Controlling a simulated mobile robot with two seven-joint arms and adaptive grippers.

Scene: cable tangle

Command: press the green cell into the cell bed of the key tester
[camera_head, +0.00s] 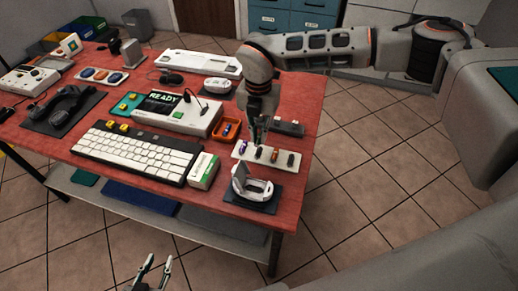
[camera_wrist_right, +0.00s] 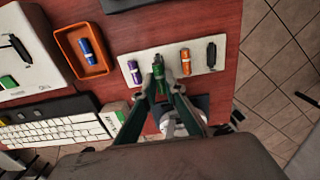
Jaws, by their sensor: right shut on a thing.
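The green cell (camera_wrist_right: 159,74) stands in the right wrist view between the fingertips of my right gripper (camera_wrist_right: 164,88), which is shut on it. In the head view my right gripper (camera_head: 259,137) points down over the white cell tray (camera_head: 251,157); the green cell is hard to make out there. Whether the cell still touches the tray is unclear. The key tester (camera_head: 199,119) is a white box with a dark screen reading READY, left of the gripper. Its cell bed is not clearly distinguishable. My left gripper (camera_head: 153,270) is open and empty, low in front of the table.
The tray also holds purple (camera_wrist_right: 134,72), orange (camera_wrist_right: 186,62) and black (camera_wrist_right: 211,53) cells beside my fingers. An orange bin (camera_wrist_right: 61,39) with a blue cell lies between tray and tester. A keyboard (camera_head: 135,150), a white-green box (camera_head: 203,171) and a white device on a dark mat (camera_head: 263,207) stand nearer the front.

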